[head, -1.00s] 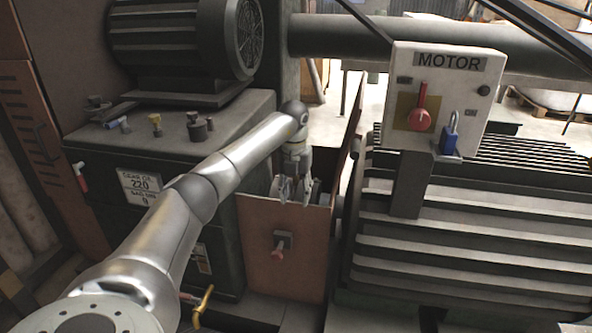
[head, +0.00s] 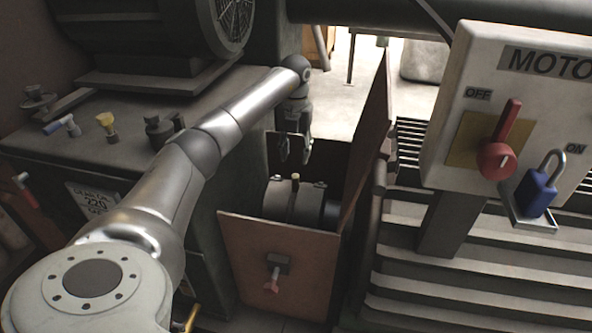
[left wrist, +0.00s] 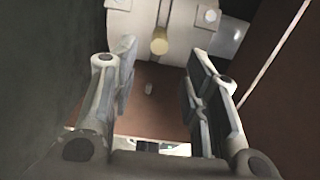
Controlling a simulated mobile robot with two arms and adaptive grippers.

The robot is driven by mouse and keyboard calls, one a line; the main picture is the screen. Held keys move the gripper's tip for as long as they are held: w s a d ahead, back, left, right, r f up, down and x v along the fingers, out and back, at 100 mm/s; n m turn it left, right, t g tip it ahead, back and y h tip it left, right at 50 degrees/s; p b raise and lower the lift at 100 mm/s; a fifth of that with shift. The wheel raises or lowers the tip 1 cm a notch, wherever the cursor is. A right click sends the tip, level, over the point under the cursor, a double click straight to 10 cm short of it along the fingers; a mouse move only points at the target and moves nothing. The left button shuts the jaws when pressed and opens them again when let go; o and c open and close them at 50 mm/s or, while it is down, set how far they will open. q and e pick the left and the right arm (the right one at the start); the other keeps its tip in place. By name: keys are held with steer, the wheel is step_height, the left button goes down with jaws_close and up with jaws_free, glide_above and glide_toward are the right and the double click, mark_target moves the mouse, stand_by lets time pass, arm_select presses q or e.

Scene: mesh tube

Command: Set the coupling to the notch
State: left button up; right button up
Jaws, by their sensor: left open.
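The coupling (head: 290,204) is a grey drum inside an open-topped brown guard box, with a small brass peg (head: 295,181) on top. My left gripper (head: 294,150) is open and empty, pointing down above and slightly behind the coupling. In the left wrist view, the coupling's pale surface (left wrist: 180,22) is at the top, with the brass peg (left wrist: 159,42) between the open fingers (left wrist: 158,95) and apart from them. I cannot make out a notch. My right gripper is not in view.
A dark gearbox (head: 90,150) is at left. A motor switch box (head: 510,120) with a red handle and blue padlock (head: 537,190) is at right.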

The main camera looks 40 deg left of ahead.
mark_target(295, 176)
arm_select(q)
steer(key=shift+s+d+f, duration=0.1)
steer(key=shift+f, duration=0.6)
step_height(295, 176, down, 8)
steer(key=shift+r+b, duration=0.25)
steer(key=shift+b, duration=0.4)
steer(key=shift+f, duration=0.75)
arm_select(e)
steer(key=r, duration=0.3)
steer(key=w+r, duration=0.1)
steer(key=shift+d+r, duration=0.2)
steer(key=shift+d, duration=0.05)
arm_select(q)
steer(key=shift+c, duration=0.2)
jaws_close()
